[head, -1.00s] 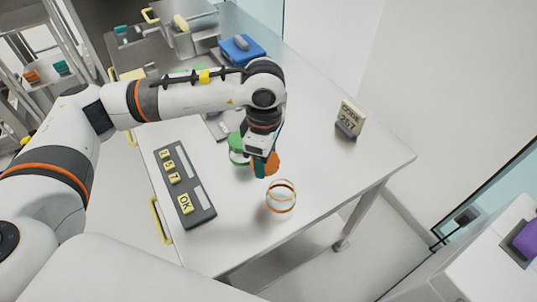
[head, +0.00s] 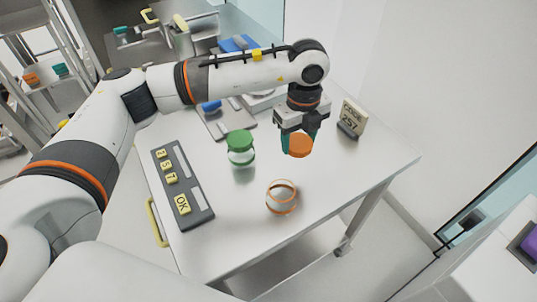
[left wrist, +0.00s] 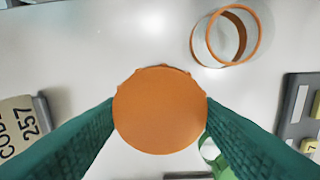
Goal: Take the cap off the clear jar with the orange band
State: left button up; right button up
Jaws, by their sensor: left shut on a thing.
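The clear jar with the orange band (head: 282,198) stands upright and open-topped near the table's front in the head view. It also shows at the upper right of the left wrist view (left wrist: 222,42). My left gripper (head: 299,143) is shut on the round orange cap (head: 300,146), behind and a little right of the jar and apart from it. In the left wrist view the cap (left wrist: 160,110) sits between the two green fingers. Whether the cap touches the table cannot be told. My right gripper is not in view.
A jar with a green cap (head: 241,148) stands left of the cap. A keypad (head: 184,187) lies at the table's left edge, and a code sign (head: 351,118) stands at the right. The table's right front (head: 335,185) is clear.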

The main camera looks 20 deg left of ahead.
aim_at(296, 172)
pick_arm(q)
jog(key=shift+w+d+n, duration=0.1)
jog(key=shift+n, duration=0.3)
jog(key=shift+f, duration=0.3)
notch_tip(296, 172, down, 9)
jog(key=shift+f+p, duration=0.2)
jog(key=shift+p, duration=0.8)
jog(key=shift+f, duration=0.1)
